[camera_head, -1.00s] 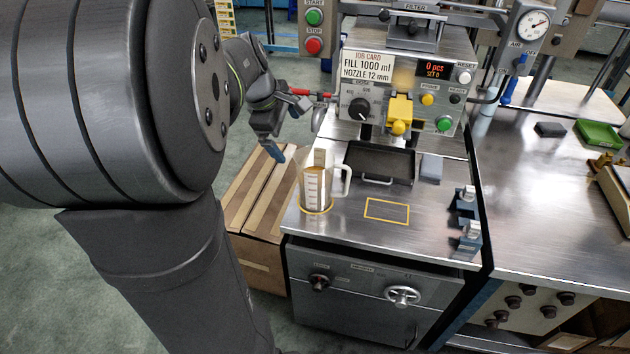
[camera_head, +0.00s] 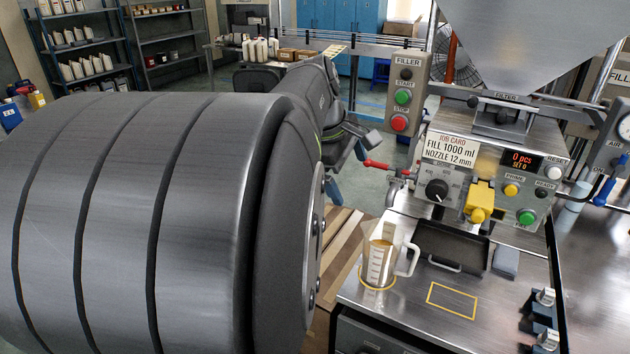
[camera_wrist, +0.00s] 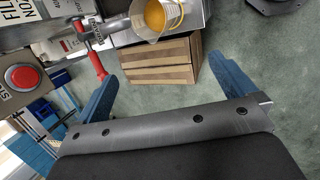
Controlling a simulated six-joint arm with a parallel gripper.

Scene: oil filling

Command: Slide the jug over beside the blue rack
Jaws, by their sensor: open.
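The jug (camera_head: 382,262) is a clear measuring jug with a handle on its right, holding amber liquid. It stands upright on a yellow ring at the left of the filler's steel worktop; its top also shows at the upper edge of the wrist view (camera_wrist: 158,16). The blue rack (camera_head: 540,322) stands at the right edge of that worktop, partly cut off. My gripper (camera_head: 347,170) is left of and beyond the jug, apart from it. In the wrist view my gripper (camera_wrist: 166,88) has its blue fingers wide apart with nothing between them.
A yellow rectangle (camera_head: 452,300) is marked on the worktop between jug and rack. A dark drip tray (camera_head: 452,245) lies behind it, under the yellow nozzle (camera_head: 480,200). A red-handled lever (camera_head: 377,165) sticks out near my gripper.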

